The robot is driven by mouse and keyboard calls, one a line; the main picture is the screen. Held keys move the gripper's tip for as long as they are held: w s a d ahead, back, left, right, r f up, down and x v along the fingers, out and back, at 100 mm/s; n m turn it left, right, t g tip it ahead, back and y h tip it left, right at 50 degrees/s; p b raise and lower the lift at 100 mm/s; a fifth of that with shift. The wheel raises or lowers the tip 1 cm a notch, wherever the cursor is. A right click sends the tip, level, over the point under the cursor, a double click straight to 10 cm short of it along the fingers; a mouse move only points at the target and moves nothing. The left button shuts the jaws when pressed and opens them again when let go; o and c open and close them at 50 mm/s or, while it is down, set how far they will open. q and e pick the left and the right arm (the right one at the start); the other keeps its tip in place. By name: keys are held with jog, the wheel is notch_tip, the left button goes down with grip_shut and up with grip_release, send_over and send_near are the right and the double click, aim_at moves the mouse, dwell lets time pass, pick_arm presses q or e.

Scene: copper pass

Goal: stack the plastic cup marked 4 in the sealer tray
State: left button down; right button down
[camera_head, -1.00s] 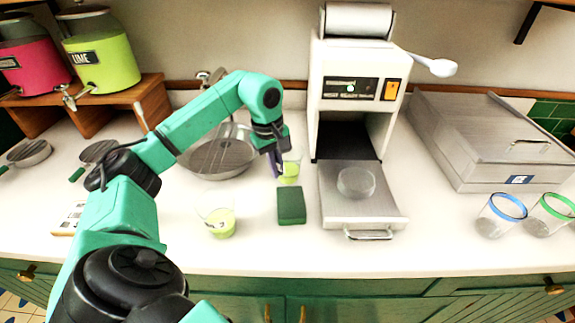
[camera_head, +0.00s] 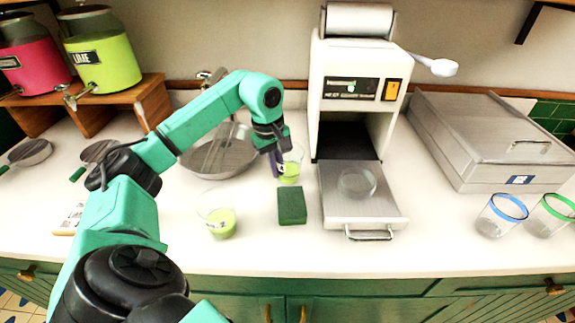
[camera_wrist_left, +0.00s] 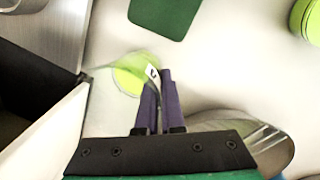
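A clear plastic cup (camera_head: 291,172) with lime-green contents stands on the counter left of the sealer; it also shows in the left wrist view (camera_wrist_left: 132,78). A small dark mark is on its wall, too blurred to read. My left gripper (camera_head: 278,165) is at the cup's left side, its purple fingers (camera_wrist_left: 160,98) close together at the cup's wall, apparently pinching it. The sealer tray (camera_head: 380,209) is pulled out, with a clear round shape (camera_head: 357,183) in it; I cannot tell whether that is a cup or a recess. My right gripper is out of view.
Another lime-filled cup (camera_head: 221,222) stands at front left. The sealer (camera_head: 350,110) stands behind its tray. A blue-rimmed glass (camera_head: 500,218) and green-rimmed glass (camera_head: 548,216) stand right. A sink basin (camera_head: 215,165) is behind left.

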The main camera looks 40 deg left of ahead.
pick_arm(q)
jog(key=shift+r, duration=0.1)
notch_tip(320, 180, up, 8)
jog(key=shift+r+p, duration=0.1)
jog(key=shift+p, duration=0.2)
notch_tip(320, 180, up, 12)
jog(key=p, duration=0.7)
jog(key=shift+f, duration=0.2)
dwell(2.5)
